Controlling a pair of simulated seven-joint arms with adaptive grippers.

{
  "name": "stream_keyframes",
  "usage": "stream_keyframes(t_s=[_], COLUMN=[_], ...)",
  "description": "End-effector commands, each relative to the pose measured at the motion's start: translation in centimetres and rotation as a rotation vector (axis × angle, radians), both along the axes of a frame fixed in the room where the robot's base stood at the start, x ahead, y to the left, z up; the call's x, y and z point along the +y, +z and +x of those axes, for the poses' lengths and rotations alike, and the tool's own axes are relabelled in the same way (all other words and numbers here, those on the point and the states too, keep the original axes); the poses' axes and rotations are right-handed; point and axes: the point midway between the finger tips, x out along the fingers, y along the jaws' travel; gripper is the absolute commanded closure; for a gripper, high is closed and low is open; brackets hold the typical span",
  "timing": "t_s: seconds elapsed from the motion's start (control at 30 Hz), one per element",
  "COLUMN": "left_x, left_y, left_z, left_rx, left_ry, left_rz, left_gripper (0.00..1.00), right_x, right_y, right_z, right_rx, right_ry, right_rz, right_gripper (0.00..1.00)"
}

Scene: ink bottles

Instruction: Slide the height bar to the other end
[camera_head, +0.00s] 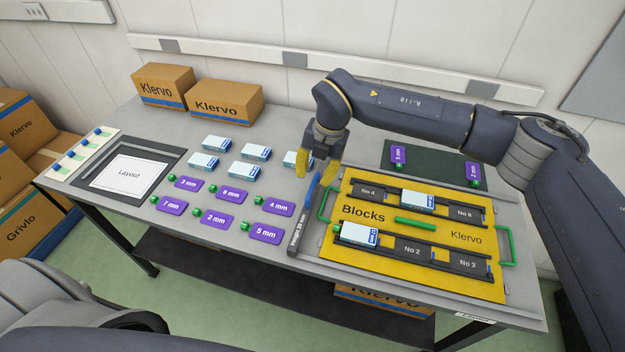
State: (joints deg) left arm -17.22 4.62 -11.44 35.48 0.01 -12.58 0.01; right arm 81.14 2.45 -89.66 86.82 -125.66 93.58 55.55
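The height bar (297,231) is a dark strip marked "Height 35 mm". It lies along the left side of the yellow Blocks board (347,246), with a blue piece (313,189) near its far end. My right gripper (318,178) has yellow fingers and hangs just above and behind the blue piece. Its fingers look apart, with nothing seen between them; whether they touch the blue piece I cannot tell. My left arm shows only at the lower left, and its gripper is out of view.
White-blue boxes (256,152) and purple tags (266,233) lie left of the bar. The board carries dark rails (412,250), boxes and green handles (504,250). A dark mat (432,165) with purple tags lies behind it. Cartons (226,101) stand at the back left.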

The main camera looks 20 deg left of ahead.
Motion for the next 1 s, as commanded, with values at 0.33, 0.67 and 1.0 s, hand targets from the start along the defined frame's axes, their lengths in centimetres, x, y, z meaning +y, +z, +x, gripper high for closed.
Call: stream_keyframes(t_s=[0.33,0.67,1.0], left_x=[-0.1,-0.1,-0.1], left_y=[0.0,0.0,0.0], left_z=[0.1,0.1,0.1], left_rx=[-0.001,-0.001,-0.001], left_ry=[0.000,-0.001,-0.001], left_rz=[0.000,0.000,-0.001], left_gripper=[0.56,0.56,0.56], right_x=[-1.1,-1.4,-1.5], right_y=[5.5,7.5,7.5], right_z=[0.0,0.0,0.0], right_rx=[-0.001,0.000,0.001], right_ry=[0.001,0.001,0.001], right_rz=[0.000,0.000,0.000], right_gripper=[0.68,0.68,0.68])
